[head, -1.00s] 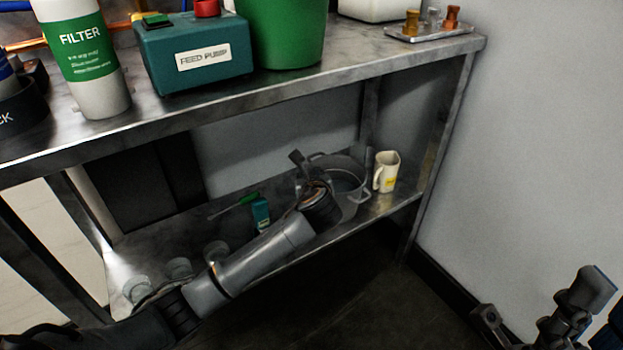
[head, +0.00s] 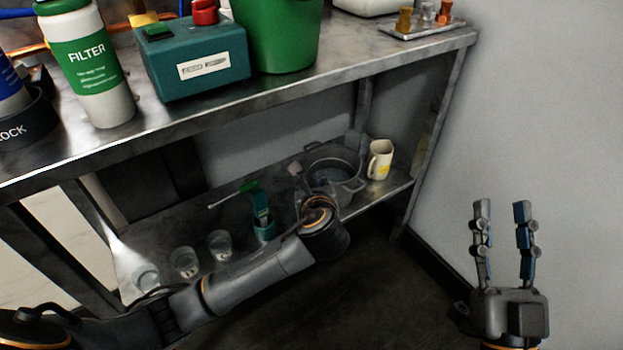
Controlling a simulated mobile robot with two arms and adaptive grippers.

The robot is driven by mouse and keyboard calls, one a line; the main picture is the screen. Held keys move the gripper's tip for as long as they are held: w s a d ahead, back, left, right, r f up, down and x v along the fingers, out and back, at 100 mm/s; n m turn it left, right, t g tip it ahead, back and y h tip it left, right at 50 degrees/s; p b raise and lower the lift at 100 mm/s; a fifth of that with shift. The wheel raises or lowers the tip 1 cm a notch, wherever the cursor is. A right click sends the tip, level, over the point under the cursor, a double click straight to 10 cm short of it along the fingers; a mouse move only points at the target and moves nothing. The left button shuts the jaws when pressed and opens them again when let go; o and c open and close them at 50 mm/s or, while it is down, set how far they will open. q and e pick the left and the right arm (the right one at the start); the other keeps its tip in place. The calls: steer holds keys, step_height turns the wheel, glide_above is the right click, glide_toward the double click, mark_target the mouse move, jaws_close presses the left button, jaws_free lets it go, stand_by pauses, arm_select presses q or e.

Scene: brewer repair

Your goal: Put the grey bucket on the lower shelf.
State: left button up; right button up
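The grey bucket (head: 347,162) stands upright on the lower shelf (head: 222,212) of the metal bench, with its open top showing. Its near left side is partly hidden by my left arm. My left gripper (head: 303,183) is at the near left side of the bucket, seen from behind. The wrist hides much of its fingers, so I cannot tell whether they touch the bucket or how far they are apart. My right gripper (head: 505,222) is raised at the right, away from the bench. Its two fingers are apart with nothing between them.
The bench top holds a green bucket (head: 278,35), a feed pump (head: 192,58) and a filter (head: 88,65).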

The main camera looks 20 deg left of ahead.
arm_select(q)
steer(key=s+d+r+n+t+h, duration=0.3)
steer(key=s+d+n+h, duration=0.3)
steer(key=d+n+h, duration=0.45)
steer(key=s+a+r+n+t, duration=0.2)
steer(key=s+r+n+t, duration=0.2)
steer(key=r+n, duration=0.3)
steer(key=s+a+r+n+t+h, duration=0.1)
steer(key=s+a+r+n+t, duration=0.2)
steer(key=s+r+n, duration=0.3)
step_height(320, 180, up, 2)
steer(key=n+t, duration=0.1)
steer(key=n, duration=0.2)
steer(key=shift+a+r, duration=0.15)
steer(key=shift+a, duration=0.2)
arm_select(e)
steer(key=shift+w+f, duration=0.25)
steer(key=shift+f, duration=0.15)
